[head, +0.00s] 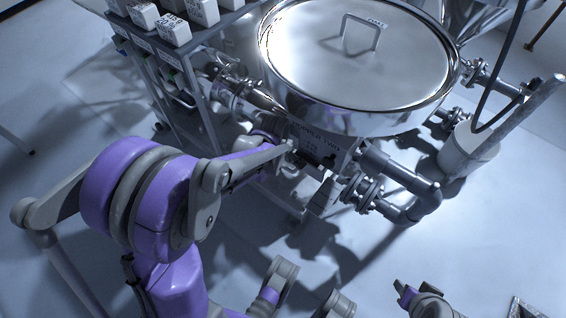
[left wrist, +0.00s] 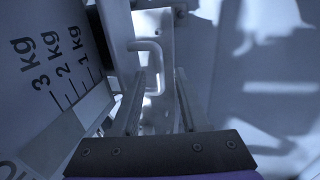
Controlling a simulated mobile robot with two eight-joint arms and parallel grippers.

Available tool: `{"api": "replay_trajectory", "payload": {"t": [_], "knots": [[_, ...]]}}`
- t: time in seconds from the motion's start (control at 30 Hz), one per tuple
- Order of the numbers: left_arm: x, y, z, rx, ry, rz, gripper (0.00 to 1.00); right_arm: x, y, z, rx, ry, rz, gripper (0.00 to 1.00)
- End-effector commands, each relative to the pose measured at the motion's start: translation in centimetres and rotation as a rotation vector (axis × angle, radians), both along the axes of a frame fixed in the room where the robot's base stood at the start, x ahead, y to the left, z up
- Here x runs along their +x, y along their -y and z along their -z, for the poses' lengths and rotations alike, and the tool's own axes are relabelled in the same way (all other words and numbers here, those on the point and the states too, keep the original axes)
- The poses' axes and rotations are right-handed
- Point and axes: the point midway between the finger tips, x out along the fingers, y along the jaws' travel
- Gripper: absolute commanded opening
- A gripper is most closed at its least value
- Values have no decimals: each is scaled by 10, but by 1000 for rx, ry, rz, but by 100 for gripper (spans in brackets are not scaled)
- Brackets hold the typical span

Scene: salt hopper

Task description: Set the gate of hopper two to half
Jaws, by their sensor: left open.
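Hopper two (head: 318,141), a shiny steel vessel with a lettered front plate, stands at the upper centre of the head view. My left gripper (head: 291,146) is at the hardware under its rim, and the arm partly hides that area. In the left wrist view my left gripper (left wrist: 160,74) is open. A pale U-shaped handle (left wrist: 148,46) shows ahead between its fingertips, apparently the gate's handle. I cannot tell whether the fingers touch it. A panel marked 1 kg, 2 kg and 3 kg (left wrist: 60,65) is to the left. The gate's setting is not readable.
The round lid (head: 350,50) covers the hopper. Steel pipes and flanges (head: 400,180) reach out at its lower right. A rack with white blocks (head: 173,30) stands at the left, and a white bucket (head: 468,150) at the right. Parts of my right arm show at the bottom; its jaws are unclear.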

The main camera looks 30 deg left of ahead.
Motion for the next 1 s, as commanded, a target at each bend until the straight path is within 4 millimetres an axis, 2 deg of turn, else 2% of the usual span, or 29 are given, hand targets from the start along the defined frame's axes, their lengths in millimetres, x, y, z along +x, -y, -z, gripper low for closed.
{"api": "replay_trajectory", "payload": {"t": [0.03,0.27,1.0], "knots": [[0,0,0,0,0,0,43,0,0,0,0,0,0,50],[0,0,0,0,0,0,1,0,0,0,0,0,0,50],[0,0,0,0,0,0,0,0,0,0,0,0,0,50]]}}
